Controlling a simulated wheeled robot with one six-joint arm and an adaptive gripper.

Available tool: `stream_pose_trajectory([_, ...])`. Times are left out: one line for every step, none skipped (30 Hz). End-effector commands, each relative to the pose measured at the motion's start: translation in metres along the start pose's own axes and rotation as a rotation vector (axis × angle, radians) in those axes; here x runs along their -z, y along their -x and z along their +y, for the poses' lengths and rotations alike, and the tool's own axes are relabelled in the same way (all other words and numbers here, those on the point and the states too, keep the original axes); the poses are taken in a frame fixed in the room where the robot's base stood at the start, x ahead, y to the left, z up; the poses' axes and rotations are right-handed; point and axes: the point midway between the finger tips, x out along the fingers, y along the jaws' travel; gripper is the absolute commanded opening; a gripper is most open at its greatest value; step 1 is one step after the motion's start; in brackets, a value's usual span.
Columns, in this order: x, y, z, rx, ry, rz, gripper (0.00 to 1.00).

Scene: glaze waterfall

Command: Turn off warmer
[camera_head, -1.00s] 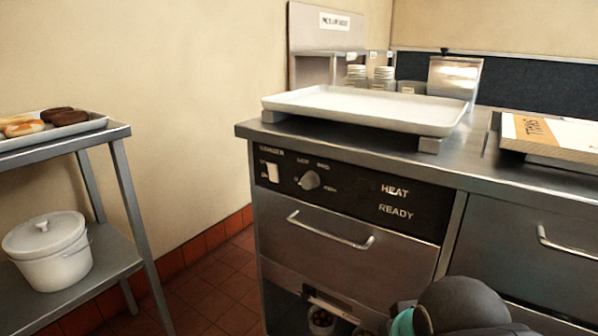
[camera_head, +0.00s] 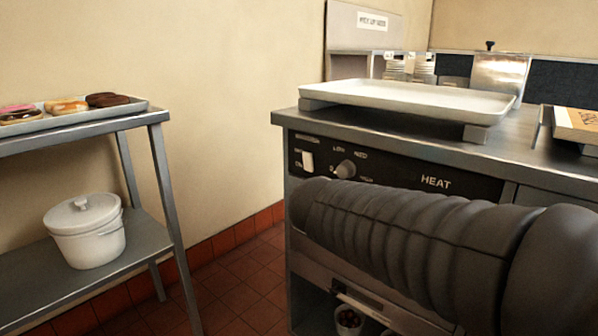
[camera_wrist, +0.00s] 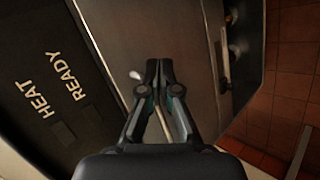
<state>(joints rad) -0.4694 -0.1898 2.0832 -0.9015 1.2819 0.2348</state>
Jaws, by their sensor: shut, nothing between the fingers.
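The warmer's black control panel (camera_head: 400,180) is on the front of a steel cabinet. It carries a white rocker switch (camera_head: 307,161) at its left end and a grey round knob (camera_head: 345,169) beside it. The switch's lettering is too blurred to read its position. "HEAT" shows on the panel; the "READY" label is hidden in the head view by my dark ribbed arm, but both labels show on the panel in the wrist view (camera_wrist: 50,90). My gripper (camera_wrist: 160,65) is shut and empty in front of the drawer front (camera_wrist: 125,35). The switch and knob are outside the wrist view.
A white tray (camera_head: 420,97) sits on the steel counter above the panel. At left, a rack (camera_head: 160,150) holds a tray of donuts (camera_head: 68,104) and a lidded white pot (camera_head: 86,232). Tiled floor (camera_head: 235,265) is open between rack and cabinet.

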Motion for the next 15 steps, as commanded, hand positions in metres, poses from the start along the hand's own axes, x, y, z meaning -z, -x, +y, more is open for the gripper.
stream_pose_trajectory([0.028,0.004,-0.005,-0.08,0.049,0.014,0.0])
stream_pose_trajectory([0.042,0.009,-0.004,-0.132,0.069,0.024,0.0])
stream_pose_trajectory([0.062,0.017,-0.004,-0.201,0.093,0.04,0.0])
stream_pose_trajectory([0.078,0.024,-0.005,-0.253,0.108,0.054,0.0])
stream_pose_trajectory([0.093,0.031,-0.007,-0.306,0.123,0.07,0.0])
stream_pose_trajectory([0.113,0.043,-0.01,-0.376,0.137,0.094,0.0])
stream_pose_trajectory([0.128,0.052,-0.014,-0.426,0.148,0.114,0.0])
stream_pose_trajectory([0.141,0.062,-0.018,-0.476,0.153,0.135,0.0])
stream_pose_trajectory([0.159,0.076,-0.024,-0.539,0.16,0.163,0.0])
stream_pose_trajectory([0.17,0.086,-0.029,-0.581,0.163,0.185,0.0])
stream_pose_trajectory([0.181,0.096,-0.035,-0.623,0.163,0.207,0.0])
stream_pose_trajectory([0.194,0.109,-0.042,-0.672,0.164,0.234,0.0])
stream_pose_trajectory([0.202,0.118,-0.047,-0.705,0.162,0.253,0.0])
stream_pose_trajectory([0.209,0.127,-0.052,-0.734,0.159,0.272,0.0])
stream_pose_trajectory([0.217,0.136,-0.058,-0.768,0.157,0.292,0.0])
